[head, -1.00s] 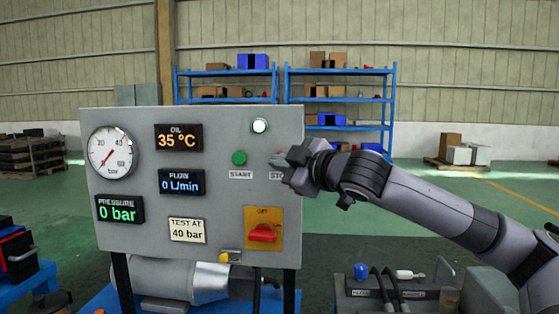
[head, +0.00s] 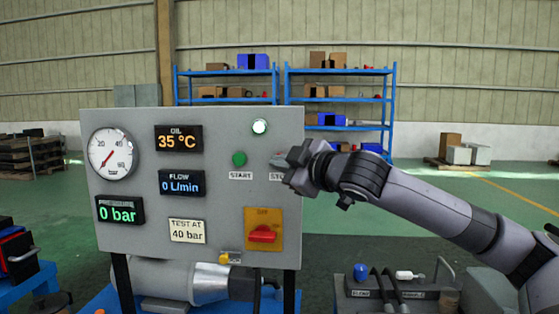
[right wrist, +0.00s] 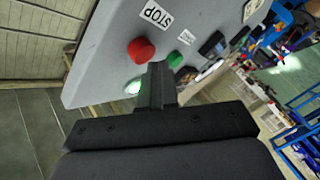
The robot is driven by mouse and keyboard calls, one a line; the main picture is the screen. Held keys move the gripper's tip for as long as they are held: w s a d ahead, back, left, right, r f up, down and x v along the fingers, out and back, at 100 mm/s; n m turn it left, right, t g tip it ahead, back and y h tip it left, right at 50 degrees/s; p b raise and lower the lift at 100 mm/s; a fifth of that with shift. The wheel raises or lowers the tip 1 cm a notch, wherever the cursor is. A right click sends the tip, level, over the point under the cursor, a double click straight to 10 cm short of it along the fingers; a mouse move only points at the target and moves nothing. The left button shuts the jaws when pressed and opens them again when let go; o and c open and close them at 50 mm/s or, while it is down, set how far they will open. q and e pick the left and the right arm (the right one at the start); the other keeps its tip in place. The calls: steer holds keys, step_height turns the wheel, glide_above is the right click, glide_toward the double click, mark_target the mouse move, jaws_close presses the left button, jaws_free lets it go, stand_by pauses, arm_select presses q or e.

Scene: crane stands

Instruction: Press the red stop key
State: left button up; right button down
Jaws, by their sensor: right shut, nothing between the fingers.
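The grey control panel (head: 140,240) faces me. The red stop key (right wrist: 141,49) shows in the right wrist view beside the STOP label (right wrist: 156,14); in the head view my right gripper hides it. The STOP label (head: 276,176) is partly covered there. My right gripper (head: 280,161) is shut and empty at the panel's right edge. In the right wrist view its fingertips (right wrist: 157,68) appear just below and right of the red key; I cannot tell whether they touch it. My left gripper is not in view.
The green start key (head: 239,158) sits left of the stop key, below a white lit lamp (head: 260,126). A red rotary switch (head: 262,234) on a yellow plate is lower down. The pressure display (head: 119,210) reads 0 bar. Open floor lies behind the panel.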

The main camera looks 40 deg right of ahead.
steer(key=shift+w+d+p, duration=0.35)
steer(key=shift+w+d, duration=0.05)
steer(key=shift+d, duration=0.15)
stand_by(0.8)
steer(key=shift+a, duration=0.1)
steer(key=shift+s+a+b, duration=0.55)
steer(key=shift+a+b, duration=0.05)
steer(key=shift+a, duration=0.05)
stand_by(0.3)
steer(key=shift+s+a+b, duration=0.3)
steer(key=shift+s+a, duration=0.5)
steer(key=shift+a, duration=0.2)
steer(key=shift+s+a+b, duration=0.3)
steer(key=shift+s+a, duration=0.5)
steer(key=shift+a, duration=0.15)
